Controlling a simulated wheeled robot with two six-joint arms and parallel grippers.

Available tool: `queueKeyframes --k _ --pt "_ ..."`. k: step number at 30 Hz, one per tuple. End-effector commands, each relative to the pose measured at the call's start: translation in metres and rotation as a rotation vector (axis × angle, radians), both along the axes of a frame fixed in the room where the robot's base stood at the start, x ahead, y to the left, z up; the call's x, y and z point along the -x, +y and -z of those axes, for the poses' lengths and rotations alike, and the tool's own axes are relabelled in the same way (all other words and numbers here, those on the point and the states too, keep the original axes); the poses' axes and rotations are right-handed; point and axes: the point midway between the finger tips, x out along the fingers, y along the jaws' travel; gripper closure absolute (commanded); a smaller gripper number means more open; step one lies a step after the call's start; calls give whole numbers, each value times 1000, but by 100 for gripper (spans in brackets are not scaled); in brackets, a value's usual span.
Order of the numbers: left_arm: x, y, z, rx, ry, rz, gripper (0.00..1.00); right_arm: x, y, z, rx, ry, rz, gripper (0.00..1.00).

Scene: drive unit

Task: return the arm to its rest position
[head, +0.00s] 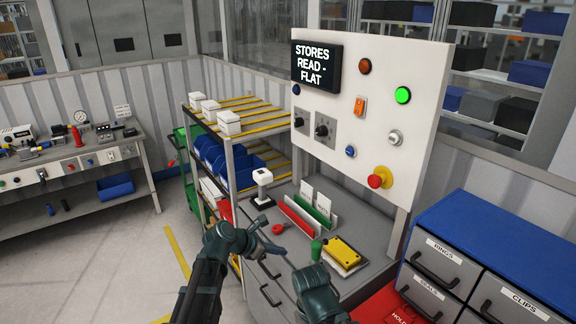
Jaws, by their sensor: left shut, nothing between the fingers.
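My left arm (203,285) comes up from the bottom edge, left of the middle. Its gripper (268,236) is shut and empty, in front of the grey bench, with the red key-like piece behind it. My right arm (320,297) shows at the bottom middle, near the drawers; its fingers cannot be made out.
The grey bench (362,240) holds a white scanner-like device (262,186), red and green card holders (312,212), a red piece (277,228), and a yellow device (343,254). A control panel (372,110) stands behind. Blue-topped drawers (505,240) are right; a shelf rack (232,150) is left.

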Motion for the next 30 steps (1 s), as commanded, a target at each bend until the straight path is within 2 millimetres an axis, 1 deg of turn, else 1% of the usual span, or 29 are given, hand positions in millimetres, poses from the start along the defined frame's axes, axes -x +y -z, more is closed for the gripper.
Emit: queueKeyframes --k 2,5,6,8,9,14,15,17,18,21,24,27,30 --pt "14 -7 8 -71 -33 84 100 0 0 1 0 0 0 100" --pt "41 -18 24 -231 -113 291 100 0 0 3 0 0 0 100" --pt "55 -22 31 -309 -151 398 100 0 0 3 0 0 0 100" --pt "76 -25 43 -423 -208 572 100 0 0 4 0 0 0 100" --pt "89 -26 50 -493 -244 690 100 0 0 5 0 0 0 100" --pt "141 -24 73 -730 -371 1182 100 0 0 7 0 0 0 100" --pt "153 -21 77 -779 -398 1309 100 0 0 8 0 0 0 100" --pt "170 -16 82 -838 -434 1497 100 0 0 9 0 0 0 100" --pt "180 -12 85 -869 -454 1618 100 0 0 9 0 0 0 100" --pt "202 -2 89 -919 -492 1889 100 0 0 11 0 0 0 100" --pt "217 7 90 -937 -512 2104 100 0 0 11 0 0 1 100" --pt "226 13 90 -939 -522 2249 100 0 0 12 0 0 1 100" --pt "230 17 90 -935 -527 2326 100 0 0 12 0 0 1 100"
